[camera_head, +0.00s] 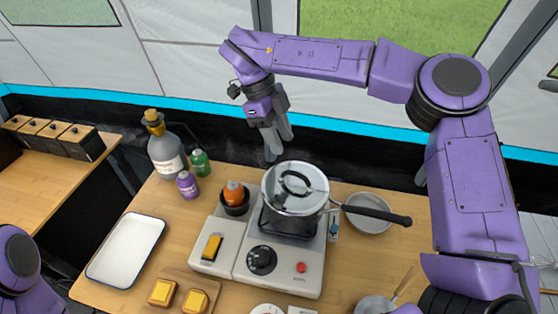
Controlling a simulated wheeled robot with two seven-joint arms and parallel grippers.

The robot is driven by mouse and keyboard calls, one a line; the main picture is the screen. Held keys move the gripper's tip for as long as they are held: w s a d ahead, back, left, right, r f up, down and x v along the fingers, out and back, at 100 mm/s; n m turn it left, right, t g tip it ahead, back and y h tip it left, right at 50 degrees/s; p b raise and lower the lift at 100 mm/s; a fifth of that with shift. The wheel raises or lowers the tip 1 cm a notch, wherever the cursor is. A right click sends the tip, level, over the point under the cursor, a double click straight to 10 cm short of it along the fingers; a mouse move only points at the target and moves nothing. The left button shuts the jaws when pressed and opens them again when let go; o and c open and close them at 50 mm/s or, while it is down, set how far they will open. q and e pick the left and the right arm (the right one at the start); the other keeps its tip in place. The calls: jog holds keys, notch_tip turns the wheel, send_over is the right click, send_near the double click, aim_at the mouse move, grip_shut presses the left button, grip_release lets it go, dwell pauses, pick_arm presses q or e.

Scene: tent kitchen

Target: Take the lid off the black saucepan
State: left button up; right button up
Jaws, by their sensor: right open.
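My right gripper (279,146) is open and empty, pointing down just behind and to the left of the lid, apart from the lid's handle. My left gripper is out of view; only a part of my left arm shows at the lower left edge.
The stove (277,272) has a black knob and a red button. A white tray (127,249) is empty. A grey bowl (370,222) lies under the pan handle.

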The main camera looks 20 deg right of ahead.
aim_at(295, 172)
jog(key=x, duration=0.4)
jog(key=shift+s+d+r, duration=0.1)
jog(key=shift+s, duration=0.3)
jog(key=s, duration=0.1)
jog(key=s+f+p, duration=0.2)
jog(key=s, duration=0.1)
jog(key=shift+d, duration=0.35)
jog(key=f, duration=0.1)
jog(key=w+f, duration=0.2)
jog(key=f, duration=0.1)
jog(key=shift+d, duration=0.3)
jog(key=shift+s+r, duration=0.15)
jog(key=shift+s, duration=0.2)
jog(key=shift+c, duration=0.2)
jog(key=shift+s+r, duration=0.1)
jog(key=shift+s, duration=0.05)
jog(key=c, duration=0.6)
grip_shut()
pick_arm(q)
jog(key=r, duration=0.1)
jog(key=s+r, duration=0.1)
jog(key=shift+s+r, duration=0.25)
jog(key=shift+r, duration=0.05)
